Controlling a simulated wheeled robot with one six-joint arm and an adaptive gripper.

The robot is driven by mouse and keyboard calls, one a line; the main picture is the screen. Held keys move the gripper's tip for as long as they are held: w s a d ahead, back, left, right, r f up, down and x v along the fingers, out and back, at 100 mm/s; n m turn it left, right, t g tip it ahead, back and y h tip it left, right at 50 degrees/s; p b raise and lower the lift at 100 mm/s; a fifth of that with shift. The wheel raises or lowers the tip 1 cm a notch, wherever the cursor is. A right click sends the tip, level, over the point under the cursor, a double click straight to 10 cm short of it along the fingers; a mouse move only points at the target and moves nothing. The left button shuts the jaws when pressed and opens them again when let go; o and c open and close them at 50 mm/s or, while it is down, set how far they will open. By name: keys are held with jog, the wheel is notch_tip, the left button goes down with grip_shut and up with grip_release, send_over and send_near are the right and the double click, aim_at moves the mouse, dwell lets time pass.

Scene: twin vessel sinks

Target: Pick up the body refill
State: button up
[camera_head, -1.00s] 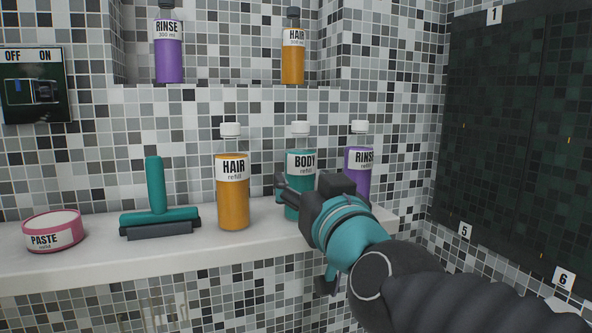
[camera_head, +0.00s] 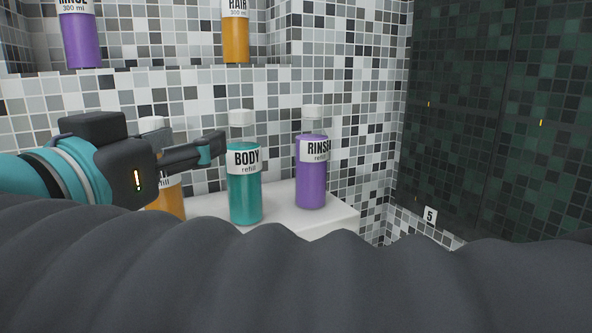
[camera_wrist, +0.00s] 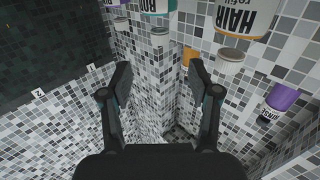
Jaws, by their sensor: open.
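The body refill (camera_head: 244,195) is a clear bottle of teal liquid with a white cap and a BODY label. It stands upright on the white ledge in the head view. My gripper (camera_head: 213,147) is open and empty, its fingers pointing right at the bottle's upper left; I cannot tell the exact gap. In the wrist view, which is upside down, the body refill (camera_wrist: 156,6) shows at the top edge, partly cut off. There it lies beyond my open gripper (camera_wrist: 159,83), not between the fingers.
The purple rinse refill (camera_head: 311,180) stands right of the body refill. The orange hair refill (camera_head: 168,200) is left, partly hidden by my gripper. Purple (camera_head: 81,40) and orange (camera_head: 236,40) bottles stand in the niche above. The ledge (camera_head: 335,217) ends at the right.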

aim_at(236, 126)
jog(key=x, duration=0.7)
jog(key=shift+w+d, duration=0.15)
jog(key=shift+w, duration=0.2)
jog(key=shift+f+b+x, duration=0.1)
jog(key=shift+b+x, duration=0.05)
jog(key=shift+x, duration=1.2)
jog(key=shift+f+b+x, duration=0.15)
jog(key=shift+x, duration=1.2)
grip_shut()
